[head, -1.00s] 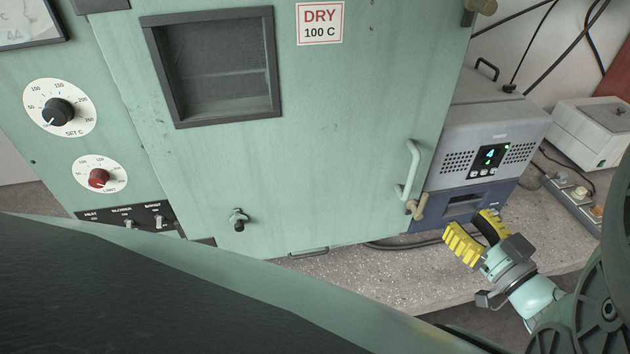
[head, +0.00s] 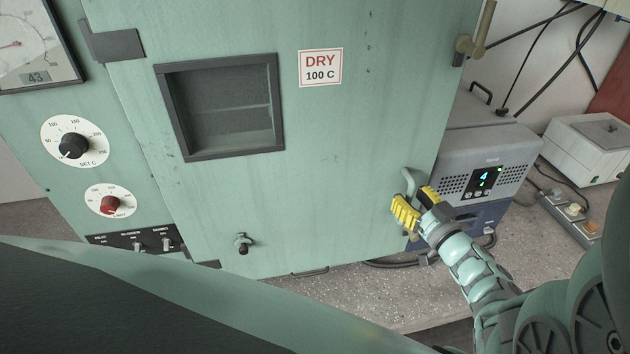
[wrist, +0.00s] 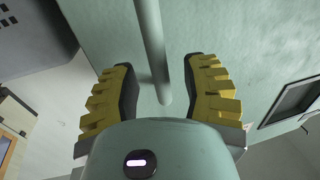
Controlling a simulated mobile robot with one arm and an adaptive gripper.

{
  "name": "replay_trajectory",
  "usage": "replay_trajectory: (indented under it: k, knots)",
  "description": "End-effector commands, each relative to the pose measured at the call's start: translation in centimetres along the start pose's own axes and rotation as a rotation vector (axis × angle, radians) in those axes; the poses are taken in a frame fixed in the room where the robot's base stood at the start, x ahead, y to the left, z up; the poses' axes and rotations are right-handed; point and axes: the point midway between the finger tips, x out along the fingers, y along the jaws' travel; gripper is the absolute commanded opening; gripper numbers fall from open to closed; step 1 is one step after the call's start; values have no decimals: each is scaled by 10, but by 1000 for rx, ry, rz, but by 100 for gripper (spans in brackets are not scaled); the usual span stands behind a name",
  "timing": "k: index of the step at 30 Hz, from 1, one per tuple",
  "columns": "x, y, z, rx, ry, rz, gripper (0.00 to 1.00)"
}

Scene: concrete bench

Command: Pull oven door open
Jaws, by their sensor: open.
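The oven door (head: 330,190) is a pale green panel with a dark-framed window and a "DRY 100 C" label. It looks shut. Its light green bar handle (head: 409,182) is at the door's right edge, partly hidden behind my gripper (head: 418,208). In the wrist view the handle (wrist: 150,45) runs down between the two yellow ribbed fingers of my gripper (wrist: 165,88). The fingers are open, one on each side of the bar, with gaps visible on both sides.
A grey-blue device (head: 480,165) with a lit display stands just right of the oven, close to my gripper. A white box (head: 590,150) and a power strip (head: 572,215) lie farther right. A latch lever (head: 474,35) sits at the door's upper right. The bench front (head: 360,300) is clear.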

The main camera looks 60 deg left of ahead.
Motion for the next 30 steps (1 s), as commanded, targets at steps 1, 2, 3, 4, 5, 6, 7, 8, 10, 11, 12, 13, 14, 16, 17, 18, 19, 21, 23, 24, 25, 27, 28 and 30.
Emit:
replay_trajectory:
  k: [1,2,3,4,5,6,7,8,10,11,12,13,14,16,17,18,19,21,23,24,25,27,28,30]
  knots:
    - [5,-2,-1,0,1,-5,46]
    - [6,-2,-1,0,1,-5,46]
    - [8,-2,-1,0,0,-5,46]
    - [9,-2,-1,1,0,-5,46]
    - [10,-2,-1,1,0,-5,46]
    - [10,-2,0,0,0,-5,46]
    - [11,-2,0,0,0,-5,46]
    - [11,-2,0,0,0,-6,46]
    - [11,-2,0,0,0,-6,46]
    - [11,-2,0,0,0,-6,46]
    - [11,-2,0,0,0,-6,46]
    - [11,-2,0,0,0,-6,46]
    - [11,-2,0,0,0,-5,46]
    - [11,-2,0,0,0,-5,46]
    - [11,-2,0,0,0,-5,43]
    - [10,-2,0,0,0,-5,38]
    - [10,-2,0,0,0,-5,35]
    - [10,-2,0,0,0,-5,28]
    - [10,-2,0,0,0,-4,22]
    - [10,-1,0,0,1,-4,18]
    - [10,-1,0,0,0,-4,15]
    - [10,-1,0,0,0,-4,8]
    - [10,-1,0,0,0,-4,4]
    - [10,-1,0,0,1,-3,0]
